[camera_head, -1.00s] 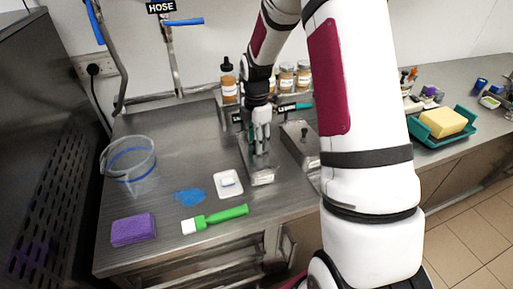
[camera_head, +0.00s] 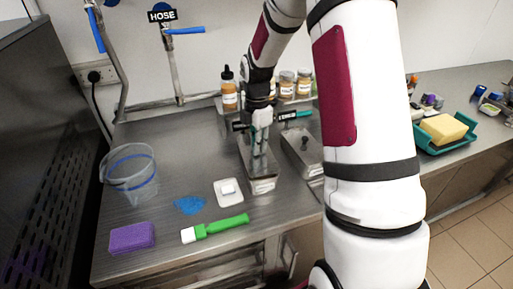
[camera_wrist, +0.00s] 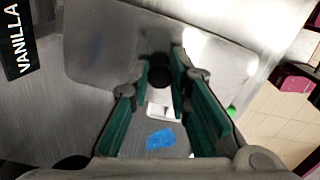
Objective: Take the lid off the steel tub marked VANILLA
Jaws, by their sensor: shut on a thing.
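A steel tub (camera_head: 263,186) with a small pale label on its front stands on the counter, under my gripper (camera_head: 260,158). My gripper points down and is shut on the dark round knob (camera_wrist: 160,77) of a shiny steel lid (camera_wrist: 105,45). In the wrist view the knob sits between the green-padded fingers (camera_wrist: 162,68). A black sign reading VANILLA (camera_wrist: 18,40) shows at the left of that view. The head view does not show clearly whether the lid rests on the tub or is slightly raised. My gripper hides part of the tub.
A second lidded steel tub (camera_head: 303,150) stands close on the right, with bottles (camera_head: 287,84) behind. In front lie a white dish (camera_head: 228,192), blue spill (camera_head: 189,205) and green brush (camera_head: 215,228). A clear bucket (camera_head: 130,174) and purple sponge (camera_head: 132,237) are at the left.

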